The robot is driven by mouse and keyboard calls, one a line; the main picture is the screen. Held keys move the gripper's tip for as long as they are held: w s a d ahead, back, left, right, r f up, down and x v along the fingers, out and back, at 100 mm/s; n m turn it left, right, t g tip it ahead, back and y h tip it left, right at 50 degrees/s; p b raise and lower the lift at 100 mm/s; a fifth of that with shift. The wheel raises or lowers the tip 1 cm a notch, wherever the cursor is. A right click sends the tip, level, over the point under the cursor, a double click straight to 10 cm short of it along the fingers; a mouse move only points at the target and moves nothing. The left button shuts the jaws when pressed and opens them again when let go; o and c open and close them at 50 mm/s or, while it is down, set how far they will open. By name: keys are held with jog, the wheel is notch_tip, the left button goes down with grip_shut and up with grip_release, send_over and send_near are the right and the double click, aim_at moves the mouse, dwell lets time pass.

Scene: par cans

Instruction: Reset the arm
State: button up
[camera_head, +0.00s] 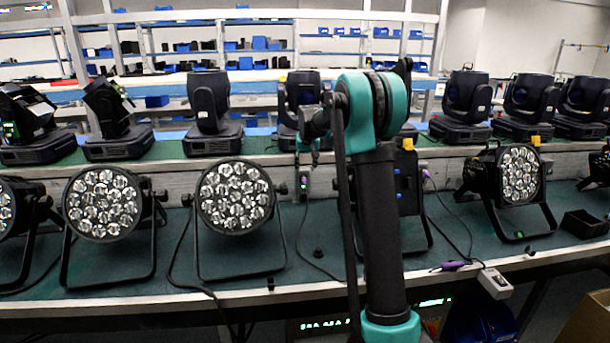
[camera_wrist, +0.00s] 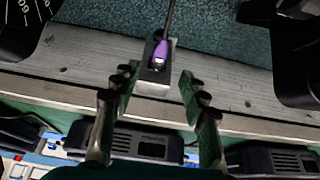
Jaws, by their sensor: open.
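My gripper (camera_wrist: 158,80) is open in the wrist view, its two fingers apart with nothing held between them. A purple plug (camera_wrist: 161,50) with a dark cable sits in a small grey socket block (camera_wrist: 153,84), just beyond and between the fingertips. The purple plug and block also show against the ledge in the head view (camera_head: 304,183). There my teal and black arm rises in the middle of the picture and bends over toward the ledge.
Par cans (camera_head: 104,203) (camera_head: 236,197) (camera_head: 519,174) stand on the green table (camera_head: 330,262); my arm partly covers another. Moving-head lights (camera_head: 208,112) line the raised ledge behind. A purple plug (camera_head: 452,266) and a white power strip (camera_head: 495,283) lie near the front edge. A black box (camera_head: 584,224) sits right.

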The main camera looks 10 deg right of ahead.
jog(key=s+d+f, duration=0.1)
jog(key=s, duration=1.1)
jog(key=s+d+f, duration=0.2)
jog(key=s, duration=1.1)
jog(key=s+f, duration=0.6)
jog(key=s, duration=0.7)
jog(key=s+d+f, duration=0.1)
jog(key=s+f, duration=0.4)
jog(key=s, duration=0.7)
jog(key=shift+s+f+g, duration=0.3)
jog(key=shift+s+f, duration=0.05)
jog(key=shift+f, duration=0.05)
